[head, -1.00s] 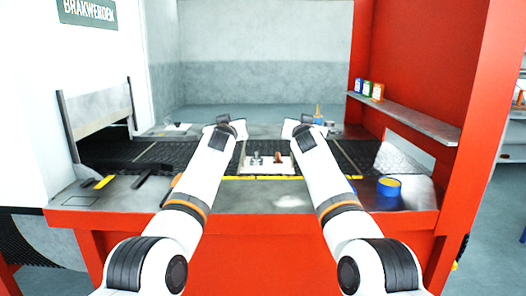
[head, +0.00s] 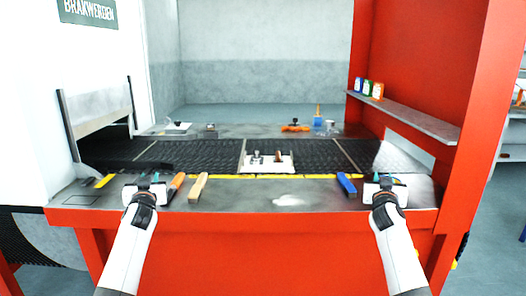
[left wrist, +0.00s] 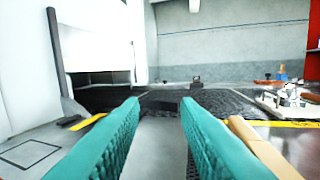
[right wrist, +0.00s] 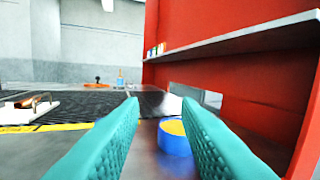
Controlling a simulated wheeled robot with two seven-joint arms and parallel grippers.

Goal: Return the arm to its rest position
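My left gripper (head: 147,180) is over the front ledge of the red station at the left. In the left wrist view its teal fingers (left wrist: 160,105) stand apart with nothing between them. My right gripper (head: 381,180) is over the same ledge at the right. In the right wrist view its teal fingers (right wrist: 160,105) are also apart and empty. Both arms are drawn back low, and neither gripper holds anything.
A white tray with small parts (head: 285,168) sits on the dark mesh belt (head: 200,156). A wooden block (head: 198,187), an orange-handled tool (head: 176,183) and a blue block (head: 346,184) lie along the front ledge. A red side wall (head: 470,90) with a shelf (head: 415,122) stands at the right.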

